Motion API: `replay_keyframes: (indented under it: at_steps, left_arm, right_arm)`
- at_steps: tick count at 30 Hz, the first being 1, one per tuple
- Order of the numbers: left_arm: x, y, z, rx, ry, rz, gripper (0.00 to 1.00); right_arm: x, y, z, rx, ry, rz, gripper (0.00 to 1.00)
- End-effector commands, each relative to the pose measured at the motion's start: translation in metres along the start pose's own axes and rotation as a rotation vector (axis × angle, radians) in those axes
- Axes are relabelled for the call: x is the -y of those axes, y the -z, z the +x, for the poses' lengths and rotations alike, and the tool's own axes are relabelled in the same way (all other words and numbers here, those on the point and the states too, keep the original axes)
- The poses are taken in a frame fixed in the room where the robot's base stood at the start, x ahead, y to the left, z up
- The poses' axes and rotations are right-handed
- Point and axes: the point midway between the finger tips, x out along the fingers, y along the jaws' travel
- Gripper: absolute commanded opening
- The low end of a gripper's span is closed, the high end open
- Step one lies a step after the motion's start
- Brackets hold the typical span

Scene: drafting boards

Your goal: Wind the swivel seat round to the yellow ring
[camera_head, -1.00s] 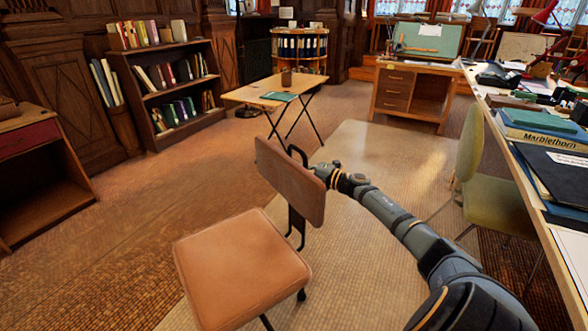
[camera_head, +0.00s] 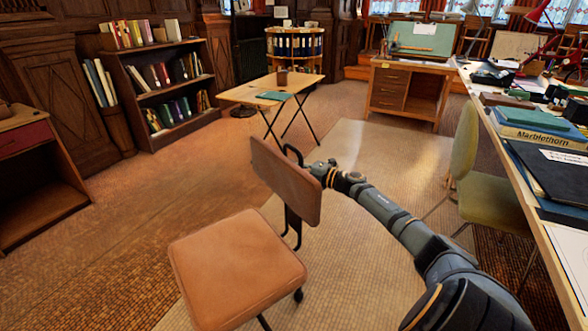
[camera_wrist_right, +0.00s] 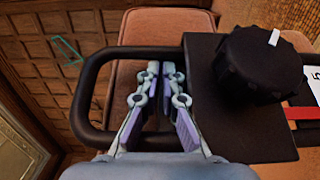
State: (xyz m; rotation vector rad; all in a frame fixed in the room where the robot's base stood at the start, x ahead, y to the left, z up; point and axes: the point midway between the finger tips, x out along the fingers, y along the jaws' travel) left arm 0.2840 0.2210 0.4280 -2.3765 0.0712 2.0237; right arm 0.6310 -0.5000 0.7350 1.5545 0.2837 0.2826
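The swivel seat has a brown cushion (camera_head: 238,268) and an upright brown backrest (camera_head: 285,182) in the head view. A black loop handle (camera_wrist_right: 92,90) on the seat shows close up in the right wrist view. My right gripper (camera_wrist_right: 164,70) is there, its fingers close together over the loop's opening, tips just short of its far bar. I see nothing between the fingers. A black knob (camera_wrist_right: 258,64) with a white mark sits on the dark plate beside the loop. My left gripper is out of view. I see no yellow ring in either view.
A green chair (camera_head: 490,200) and a long cluttered table (camera_head: 535,190) are at right. A small folding table (camera_head: 245,97) stands behind the seat, with a wooden desk (camera_head: 405,95) farther back. A bookcase (camera_head: 140,72) is at left. The floor left of the seat is clear.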

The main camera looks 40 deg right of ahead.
Motion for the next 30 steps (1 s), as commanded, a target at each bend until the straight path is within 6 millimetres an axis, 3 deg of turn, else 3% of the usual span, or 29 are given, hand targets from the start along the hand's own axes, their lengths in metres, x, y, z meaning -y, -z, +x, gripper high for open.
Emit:
replay_keyframes:
  at_steps: [18,30]
  left_arm:
    - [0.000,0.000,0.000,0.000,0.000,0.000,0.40]
    - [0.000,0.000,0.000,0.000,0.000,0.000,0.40]
  right_arm:
    - [0.004,-0.001,-0.066,-0.008,0.007,0.000,0.00]
    - [0.003,-0.002,-0.079,0.000,0.001,0.003,0.00]
